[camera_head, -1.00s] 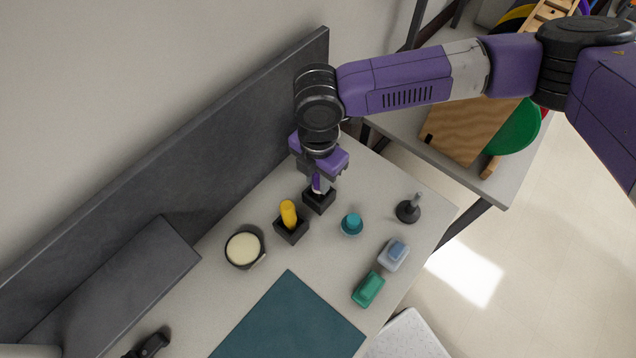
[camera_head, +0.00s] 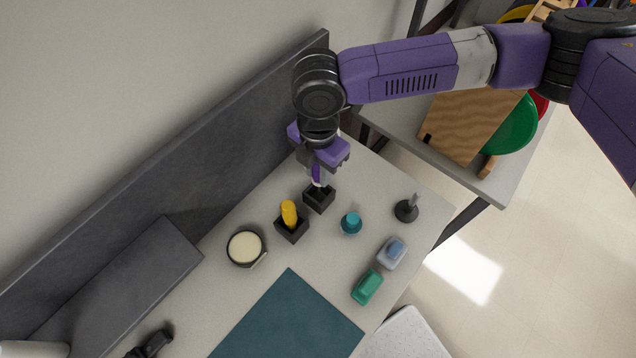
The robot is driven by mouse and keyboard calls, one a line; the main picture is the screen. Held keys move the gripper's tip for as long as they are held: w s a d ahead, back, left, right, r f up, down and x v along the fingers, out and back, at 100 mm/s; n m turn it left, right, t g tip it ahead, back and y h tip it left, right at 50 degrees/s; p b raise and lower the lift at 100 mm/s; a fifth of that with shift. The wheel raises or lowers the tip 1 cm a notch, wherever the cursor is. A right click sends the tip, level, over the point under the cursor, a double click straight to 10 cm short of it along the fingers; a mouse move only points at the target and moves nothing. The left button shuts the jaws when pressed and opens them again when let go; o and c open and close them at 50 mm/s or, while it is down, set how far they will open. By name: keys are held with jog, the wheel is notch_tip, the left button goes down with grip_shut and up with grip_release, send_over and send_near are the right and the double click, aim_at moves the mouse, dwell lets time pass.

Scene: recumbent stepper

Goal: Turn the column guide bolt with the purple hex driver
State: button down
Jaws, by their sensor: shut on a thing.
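The purple hex driver (camera_head: 317,174) is upright in my gripper (camera_head: 319,168), which is shut on it. The driver's lower end is over a small black square holder (camera_head: 319,199); I cannot tell whether its tip is still inside. A second black holder (camera_head: 292,230) beside it holds a yellow-handled tool (camera_head: 289,213). A black round base with a short grey upright post (camera_head: 406,210) stands at the right of the table; I cannot tell whether it is the column guide bolt.
On the grey table are a cream-topped round dish (camera_head: 245,248), a teal knob-like piece (camera_head: 351,223), a blue block (camera_head: 392,253), a green block (camera_head: 367,287) and a teal mat (camera_head: 288,318). A dark panel (camera_head: 200,165) runs along the back.

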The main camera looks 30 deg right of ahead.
jog(key=shift+r, duration=1.75)
jog(key=shift+r, duration=0.1)
jog(key=shift+r, duration=1.45)
jog(key=c, duration=1.9)
grip_release()
grip_shut()
